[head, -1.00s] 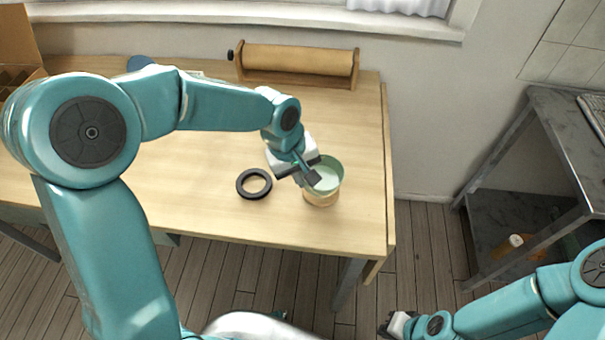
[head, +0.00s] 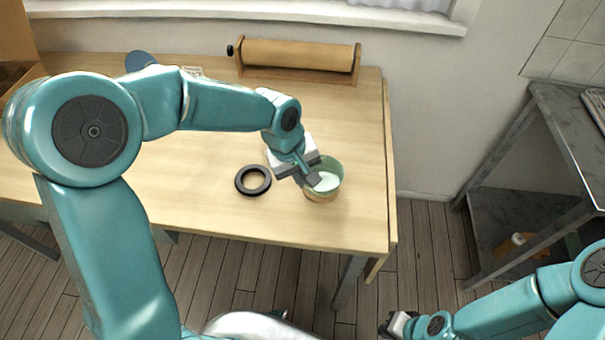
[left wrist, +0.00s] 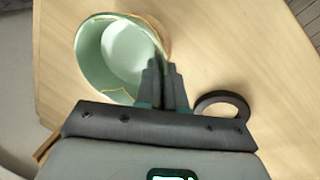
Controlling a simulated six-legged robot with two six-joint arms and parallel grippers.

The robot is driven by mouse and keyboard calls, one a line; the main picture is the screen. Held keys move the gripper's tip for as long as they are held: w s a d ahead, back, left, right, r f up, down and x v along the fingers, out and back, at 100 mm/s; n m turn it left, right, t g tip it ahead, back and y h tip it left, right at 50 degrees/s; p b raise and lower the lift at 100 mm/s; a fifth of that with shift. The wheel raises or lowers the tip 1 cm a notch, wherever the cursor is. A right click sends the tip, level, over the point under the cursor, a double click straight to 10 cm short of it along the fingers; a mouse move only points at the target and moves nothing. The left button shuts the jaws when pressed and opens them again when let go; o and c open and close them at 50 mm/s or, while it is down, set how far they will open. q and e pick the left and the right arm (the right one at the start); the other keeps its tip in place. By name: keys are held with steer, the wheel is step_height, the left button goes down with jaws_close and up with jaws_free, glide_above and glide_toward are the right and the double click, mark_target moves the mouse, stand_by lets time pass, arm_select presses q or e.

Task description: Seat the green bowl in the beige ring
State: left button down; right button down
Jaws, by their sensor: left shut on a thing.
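The green bowl (head: 336,172), pale inside, is held upright at the table's front right; a gold seam runs across its wall in the left wrist view (left wrist: 93,68). My left gripper (head: 313,181) is shut on the bowl's near-left wall, and its fingers pinch the rim in the left wrist view (left wrist: 164,84). The beige ring (head: 322,197) shows directly below and around the bowl's lower part. Whether the bowl rests fully in it is hidden by the bowl and fingers. My right gripper (head: 397,325) is low at the bottom edge, away from the table; its jaws are too small to read.
A black ring (head: 253,181) lies flat on the wooden table (head: 215,215), just left of the bowl. A paper roll on a wooden stand (head: 298,55) is at the back. A dark metal shelf (head: 520,225) stands right.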

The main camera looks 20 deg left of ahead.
arm_select(q)
steer(key=shift+f, duration=0.35)
stand_by(0.3)
steer(key=c, duration=0.8)
jaws_free()
steer(key=shift+r, duration=0.1)
steer(key=shift+w+d+r+p+v, duration=0.1)
steer(key=shift+w+d+p+v, duration=0.1)
steer(key=shift+p+v, duration=0.9)
steer(key=shift+w+d+r+p+v, duration=0.1)
steer(key=shift+w+d+p+v, duration=0.15)
steer(key=shift+p+v, duration=0.85)
steer(key=shift+w+d+p+v, duration=0.2)
steer(key=shift+p+v, duration=0.35)
steer(key=shift+v, duration=1.05)
